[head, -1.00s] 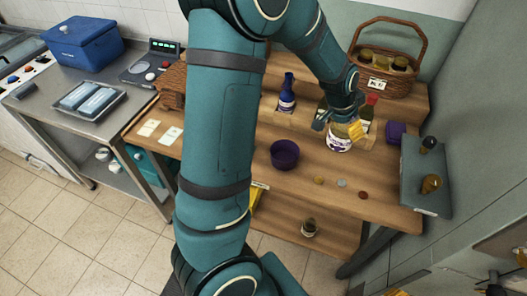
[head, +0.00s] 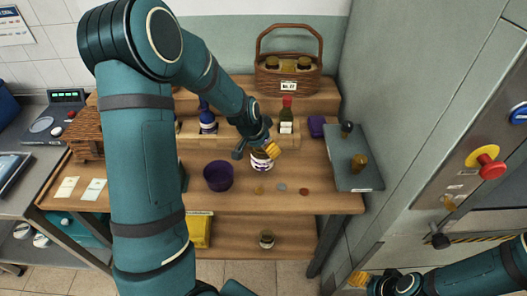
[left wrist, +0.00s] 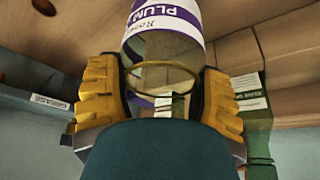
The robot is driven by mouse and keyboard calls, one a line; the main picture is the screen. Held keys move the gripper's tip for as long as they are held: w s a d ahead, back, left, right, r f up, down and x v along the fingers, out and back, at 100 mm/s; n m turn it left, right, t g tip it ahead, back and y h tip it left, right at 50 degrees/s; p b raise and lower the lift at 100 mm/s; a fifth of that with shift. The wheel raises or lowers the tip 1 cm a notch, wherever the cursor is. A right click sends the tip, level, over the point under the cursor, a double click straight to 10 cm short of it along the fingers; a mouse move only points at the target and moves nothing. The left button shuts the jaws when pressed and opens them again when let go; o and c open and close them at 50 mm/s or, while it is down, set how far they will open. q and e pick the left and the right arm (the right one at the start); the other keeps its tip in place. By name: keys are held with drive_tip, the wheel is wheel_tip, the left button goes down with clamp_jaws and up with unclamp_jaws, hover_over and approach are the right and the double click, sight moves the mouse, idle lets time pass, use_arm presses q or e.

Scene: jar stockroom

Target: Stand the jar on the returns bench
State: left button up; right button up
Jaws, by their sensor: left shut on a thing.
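The glass jar (head: 262,163) has a white and purple label; in the left wrist view the jar (left wrist: 165,50) shows the word PLUM. My left gripper (head: 262,148) is shut on it, with a yellow finger on each side of the glass in the left wrist view. The jar is over the wooden bench (head: 325,203), right of a purple bowl (head: 218,175); whether it touches the top I cannot tell. My right gripper (head: 362,284) is at the bottom edge, partly cut off, and its opening is unclear.
A blue bottle (head: 207,118) and a red-capped bottle (head: 286,115) stand behind the jar. A wicker basket (head: 290,80) of jars is on the upper step. Several coin-like discs (head: 281,188) lie at the front. A grey cabinet (head: 420,80) stands beyond.

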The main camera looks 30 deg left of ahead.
use_arm(q)
wheel_tip(320, 180, down, 2)
drive_tip(key=shift+f, duration=0.15)
drive_tip(key=o, duration=1.2)
drive_tip(key=shift+o, duration=0.2)
drive_tip(key=shift+r, duration=0.3)
drive_tip(key=p+v, duration=0.1)
drive_tip(key=v, duration=1)
drive_tip(key=shift+s+r+p, duration=0.25)
drive_tip(key=shift+r+p, duration=0.05)
